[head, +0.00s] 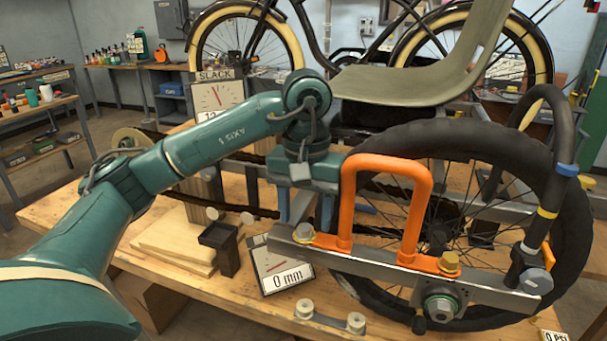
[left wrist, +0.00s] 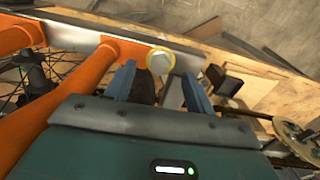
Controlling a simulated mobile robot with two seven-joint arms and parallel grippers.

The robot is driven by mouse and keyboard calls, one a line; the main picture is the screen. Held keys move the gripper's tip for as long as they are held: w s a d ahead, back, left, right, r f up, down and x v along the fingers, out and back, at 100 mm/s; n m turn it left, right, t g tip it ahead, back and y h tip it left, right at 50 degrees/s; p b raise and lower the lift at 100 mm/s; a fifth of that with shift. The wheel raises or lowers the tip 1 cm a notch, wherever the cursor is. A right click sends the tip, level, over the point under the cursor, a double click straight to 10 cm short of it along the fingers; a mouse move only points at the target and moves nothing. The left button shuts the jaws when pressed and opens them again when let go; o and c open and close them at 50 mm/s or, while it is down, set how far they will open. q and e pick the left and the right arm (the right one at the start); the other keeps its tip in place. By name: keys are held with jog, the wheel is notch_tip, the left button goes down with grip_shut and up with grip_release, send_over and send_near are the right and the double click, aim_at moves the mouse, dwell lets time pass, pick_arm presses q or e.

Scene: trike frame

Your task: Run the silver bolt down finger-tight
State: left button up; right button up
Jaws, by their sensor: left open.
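The silver bolt (head: 304,232) stands at the left end of the steel bar (head: 375,258), by the foot of the orange bracket (head: 388,166), with a yellow ring under its head. My left gripper (head: 305,215) is above it, its blue fingers apart. In the left wrist view the silver bolt (left wrist: 159,61) shows just beyond and between the open fingertips (left wrist: 158,80), with no visible contact. How far the bolt is threaded in cannot be told. A brass-coloured bolt (head: 449,262) sits at the bracket's other foot. My right gripper is not in view.
The spoked wheel (head: 572,225) stands behind the bar. A "0 mm" gauge (head: 282,275), a black cup-like holder (head: 222,250) and wooden boards (head: 172,242) are on the bench left of it. A black hose (head: 553,180) rises at the bar's right end.

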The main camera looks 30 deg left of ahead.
aim_at(303, 226)
pick_arm(q)
notch_tip(303, 226, up, 10)
jog(key=shift+a+r, duration=0.15)
dwell(0.3)
jog(key=shift+s, duration=0.1)
dwell(0.6)
